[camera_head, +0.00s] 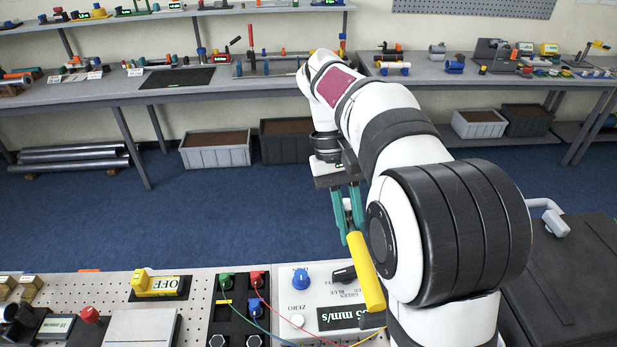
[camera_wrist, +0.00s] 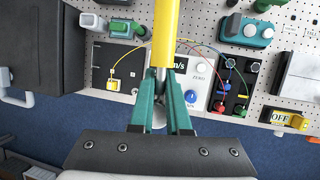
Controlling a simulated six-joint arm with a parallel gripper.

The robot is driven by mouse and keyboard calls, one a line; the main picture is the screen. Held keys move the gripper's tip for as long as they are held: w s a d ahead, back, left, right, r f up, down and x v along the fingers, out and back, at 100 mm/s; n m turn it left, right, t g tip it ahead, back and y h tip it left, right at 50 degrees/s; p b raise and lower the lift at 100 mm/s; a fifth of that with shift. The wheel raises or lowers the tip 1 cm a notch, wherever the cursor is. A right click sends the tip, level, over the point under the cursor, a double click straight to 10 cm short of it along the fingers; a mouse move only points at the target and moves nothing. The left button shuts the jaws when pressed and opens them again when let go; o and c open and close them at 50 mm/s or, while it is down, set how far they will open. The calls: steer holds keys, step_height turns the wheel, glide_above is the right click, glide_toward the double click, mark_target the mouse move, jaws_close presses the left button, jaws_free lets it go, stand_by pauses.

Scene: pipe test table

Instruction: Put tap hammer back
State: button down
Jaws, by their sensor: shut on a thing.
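The tap hammer's yellow handle (camera_head: 366,272) is held in my gripper (camera_head: 350,226), tilted downward over the near bench. The two teal fingers are shut on it, and a pale part of the hammer shows between them. In the wrist view the yellow handle (camera_wrist: 163,35) runs up out of the top edge from between the teal fingers of my gripper (camera_wrist: 163,80). I cannot make out the hammer's head clearly. No holder for the hammer can be told for sure in either view.
Below the handle is a white meter panel (camera_head: 322,279) with a blue knob and thin wires. Left of it are a black panel (camera_head: 227,307) and a yellow OFF switch (camera_head: 157,284). A black case (camera_head: 560,275) stands right. Blue floor separates the near pegboard bench from the cluttered far bench.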

steer(key=s+d+f, duration=0.8)
steer(key=s+f, duration=0.1)
steer(key=f, duration=0.1)
steer(key=shift+m, duration=0.3)
steer(key=w+a+f, duration=0.1)
steer(key=a+f, duration=0.1)
steer(key=a, duration=0.1)
steer(key=w+a+f, duration=0.1)
steer(key=a+f, duration=0.2)
steer(key=w+a+f, duration=0.1)
steer(key=a+f, duration=0.1)
steer(key=a, duration=0.1)
steer(key=shift+w+a+f, duration=0.2)
steer(key=shift+w+a, duration=0.15)
steer(key=shift+w, duration=0.05)
steer(key=f, duration=0.4)
steer(key=shift+w+a, duration=0.1)
steer(key=shift+a, duration=0.15)
steer(key=shift+f, duration=0.15)
steer(key=shift+f, duration=0.2)
steer(key=shift+f, duration=0.4)
steer(key=c, duration=0.9)
jaws_free()
